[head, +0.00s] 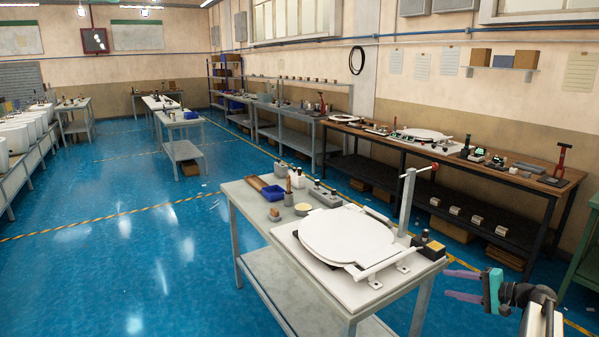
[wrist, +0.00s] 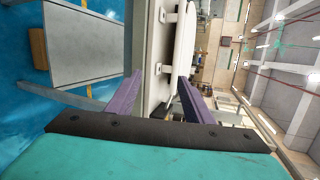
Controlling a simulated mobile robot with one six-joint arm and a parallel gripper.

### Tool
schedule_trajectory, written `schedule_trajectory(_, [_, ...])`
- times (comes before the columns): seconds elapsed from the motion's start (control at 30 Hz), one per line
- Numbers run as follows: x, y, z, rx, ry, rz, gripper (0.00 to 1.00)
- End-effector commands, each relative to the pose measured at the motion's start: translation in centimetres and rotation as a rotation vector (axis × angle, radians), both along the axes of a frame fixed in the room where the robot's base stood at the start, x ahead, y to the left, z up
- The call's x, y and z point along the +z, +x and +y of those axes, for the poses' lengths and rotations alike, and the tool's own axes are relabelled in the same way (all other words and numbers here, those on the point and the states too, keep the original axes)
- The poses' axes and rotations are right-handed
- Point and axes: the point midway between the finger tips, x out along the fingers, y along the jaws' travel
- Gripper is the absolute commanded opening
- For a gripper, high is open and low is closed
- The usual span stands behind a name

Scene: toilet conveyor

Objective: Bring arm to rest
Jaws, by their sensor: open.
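My gripper (head: 449,284) is at the lower right of the head view, with two purple fingers apart and nothing between them. It is off the right end of the near workbench (head: 240,222), in free air. In the wrist view the open fingers of my gripper (wrist: 160,78) point toward the bench edge and the white toilet seat (wrist: 183,45). The picture there is turned on its side. Part of my arm shows at the lower right corner of the head view; the rest is out of frame.
The near bench bears a white toilet seat (head: 346,234) on a board, an upright post with a red knob (head: 434,167), a blue bin (head: 273,194) and small tools. A long wooden bench (head: 470,149) stands along the right wall. Blue floor (head: 130,265) is open at left.

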Motion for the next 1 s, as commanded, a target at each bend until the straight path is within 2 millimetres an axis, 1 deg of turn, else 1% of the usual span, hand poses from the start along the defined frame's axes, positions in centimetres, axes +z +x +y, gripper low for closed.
schedule_trajectory(0.03, [-2.1, -0.3, 2.1, 0.021, -0.011, 0.032, 0.47])
schedule_trajectory(0.1, [-4.7, -0.6, 4.4, 0.048, -0.030, 0.075, 0.47])
schedule_trajectory(0.27, [-10.7, -2.0, 9.7, 0.117, -0.078, 0.173, 0.47])
schedule_trajectory(0.3, [-12.0, -2.5, 11.1, 0.136, -0.093, 0.197, 0.47])
schedule_trajectory(0.47, [-17.7, -5.0, 16.2, 0.214, -0.153, 0.292, 0.47])
schedule_trajectory(0.5, [-19.0, -5.7, 17.4, 0.235, -0.170, 0.315, 0.47])
schedule_trajectory(0.57, [-21.1, -7.0, 19.3, 0.269, -0.196, 0.351, 0.47])
schedule_trajectory(0.6, [-22.4, -7.9, 20.5, 0.291, -0.214, 0.375, 0.47])
schedule_trajectory(0.67, [-24.3, -9.4, 22.3, 0.327, -0.243, 0.409, 0.47])
schedule_trajectory(0.7, [-25.6, -10.5, 23.5, 0.351, -0.263, 0.432, 0.47])
schedule_trajectory(0.77, [-27.4, -12.1, 25.2, 0.389, -0.294, 0.466, 0.47])
schedule_trajectory(0.8, [-28.6, -13.3, 26.2, 0.415, -0.316, 0.490, 0.47])
schedule_trajectory(0.87, [-30.3, -15.2, 27.8, 0.456, -0.349, 0.523, 0.47])
schedule_trajectory(0.9, [-31.4, -16.6, 28.8, 0.485, -0.373, 0.544, 0.47])
schedule_trajectory(0.97, [-33.1, -18.7, 30.2, 0.530, -0.411, 0.578, 0.47])
schedule_trajectory(1.0, [-34.2, -20.2, 31.0, 0.560, -0.438, 0.600, 0.47])
